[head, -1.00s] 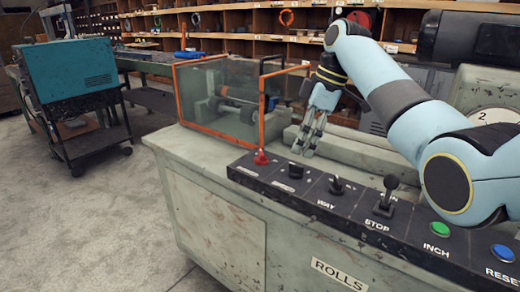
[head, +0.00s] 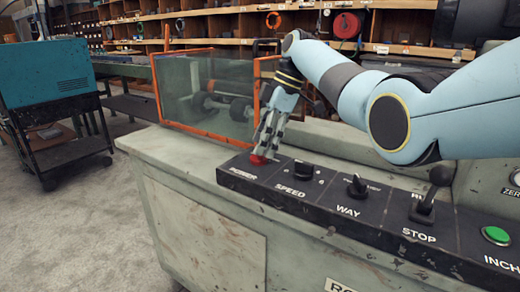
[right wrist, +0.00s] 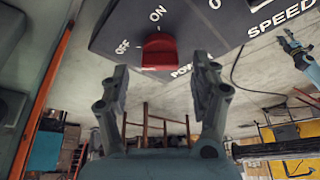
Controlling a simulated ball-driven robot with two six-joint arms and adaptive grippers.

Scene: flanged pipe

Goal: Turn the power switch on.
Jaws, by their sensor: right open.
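The red power switch (head: 260,158) is a knob at the left end of the black control panel, above the word POWER. In the right wrist view the red knob (right wrist: 159,52) shows with OFF and ON lettered around it; I cannot tell which its pointer faces. My right gripper (head: 268,142) is directly over the knob, pointing down. Its fingers (right wrist: 160,80) are open, one on each side of the knob in that view; contact is not clear. What looks like my left gripper (right wrist: 293,48) is small at the right of the wrist view; its jaws are unclear.
The speed knob (head: 303,169), way switch (head: 357,187) and stop lever (head: 428,194) stand along the panel to the right. A glass guard with an orange frame (head: 184,50) rises behind the panel. The cabinet top left of the panel is clear.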

